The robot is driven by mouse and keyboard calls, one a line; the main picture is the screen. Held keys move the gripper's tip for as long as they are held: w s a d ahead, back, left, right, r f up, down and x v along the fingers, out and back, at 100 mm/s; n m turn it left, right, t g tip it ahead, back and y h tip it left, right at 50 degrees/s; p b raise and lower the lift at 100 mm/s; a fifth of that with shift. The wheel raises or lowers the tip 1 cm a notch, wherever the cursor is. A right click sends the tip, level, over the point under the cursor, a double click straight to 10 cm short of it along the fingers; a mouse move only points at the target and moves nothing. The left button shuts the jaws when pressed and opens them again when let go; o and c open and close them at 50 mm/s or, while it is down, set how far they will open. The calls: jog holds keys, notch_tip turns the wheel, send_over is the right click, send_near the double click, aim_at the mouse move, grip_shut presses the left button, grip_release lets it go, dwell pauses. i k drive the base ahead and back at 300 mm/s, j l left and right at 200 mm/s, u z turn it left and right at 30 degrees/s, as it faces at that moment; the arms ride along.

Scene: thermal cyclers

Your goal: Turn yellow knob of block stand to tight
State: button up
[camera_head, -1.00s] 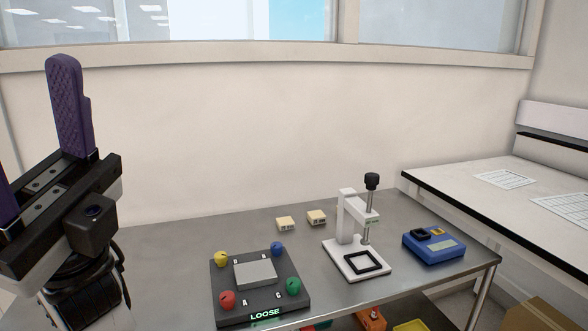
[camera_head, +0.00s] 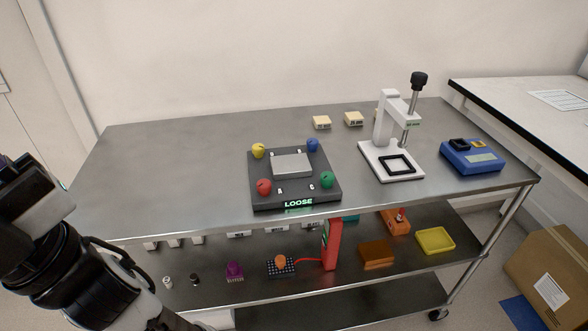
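The block stand (camera_head: 262,185) is a dark square base on the steel table, with a grey block (camera_head: 291,164) in its middle. Its front label glows green and reads LOOSE. The yellow knob (camera_head: 258,150) is at its back left corner. A blue knob (camera_head: 312,145) is at back right, a red knob (camera_head: 264,187) at front left and a green knob (camera_head: 327,179) at front right. My arm shows at the lower left, apart from the stand and the table top. The fingers of my gripper are outside the picture.
A white press (camera_head: 385,140) with a black knob and a blue device (camera_head: 471,157) stand right of the block stand. Pale boxes (camera_head: 321,122) lie behind it. The steel table (camera_head: 170,165) is clear on the left. A lower shelf holds several small items.

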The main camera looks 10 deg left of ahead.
aim_at(258, 149)
jog(key=j+u, duration=0.15)
jog(key=u, duration=0.2)
jog(key=j+u, duration=0.2)
jog(key=u, duration=0.15)
jog(key=j+u, duration=0.2)
jog(key=u, duration=0.15)
jog(key=i, duration=0.45)
